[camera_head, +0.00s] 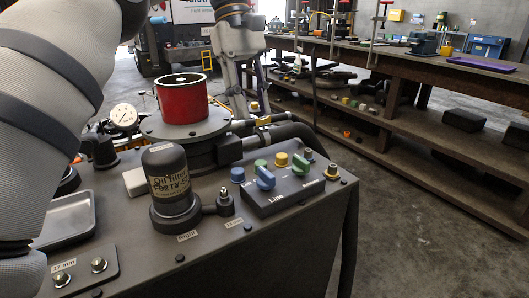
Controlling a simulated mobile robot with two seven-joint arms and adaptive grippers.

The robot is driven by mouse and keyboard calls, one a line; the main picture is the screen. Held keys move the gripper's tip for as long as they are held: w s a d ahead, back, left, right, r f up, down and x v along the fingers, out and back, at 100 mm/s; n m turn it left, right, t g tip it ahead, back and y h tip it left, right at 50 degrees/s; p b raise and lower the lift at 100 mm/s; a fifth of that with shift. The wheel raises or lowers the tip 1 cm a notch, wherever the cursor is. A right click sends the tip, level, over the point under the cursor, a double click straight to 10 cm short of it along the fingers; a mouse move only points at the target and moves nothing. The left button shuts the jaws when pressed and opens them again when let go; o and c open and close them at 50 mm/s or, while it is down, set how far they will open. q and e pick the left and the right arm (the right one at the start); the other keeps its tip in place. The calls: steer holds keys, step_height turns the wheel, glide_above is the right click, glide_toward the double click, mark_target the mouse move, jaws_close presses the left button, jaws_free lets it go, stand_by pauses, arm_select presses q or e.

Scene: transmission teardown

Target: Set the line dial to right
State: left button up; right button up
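The line dial is a blue knob (265,178) on a dark control box (285,194), above the printed word "Line". Its raised grip slants from upper left to lower right in the picture. A green knob (300,164) sits beside it on the same box, above a label too small to read. My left arm fills the left side of the head view, but I cannot make out its gripper fingers. I see no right gripper. Nothing is touching the line dial.
A dark oil filter (171,185) stands left of the control box, with a "Right" label (187,236) in front. Blue, green, yellow and silver fittings line the box's back. A red cylinder (182,99) and a gauge (124,117) stand behind. The bench's right edge is close.

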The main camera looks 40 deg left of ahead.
mark_target(266, 171)
arm_select(q)
steer(key=x, duration=0.3)
steer(key=p+x, duration=0.1)
steer(key=x, duration=0.6)
steer(key=shift+s+d+f, duration=0.1)
steer(key=shift+s+d, duration=0.2)
steer(key=shift+s, duration=0.05)
steer(key=shift+d+f, duration=0.15)
steer(key=shift+f, duration=0.45)
jaws_close()
arm_select(e)
steer(key=shift+w+d+r+t, duration=0.1)
steer(key=shift+w+r+t, duration=0.3)
steer(key=shift+w+r, duration=0.45)
steer(key=shift+s, duration=0.15)
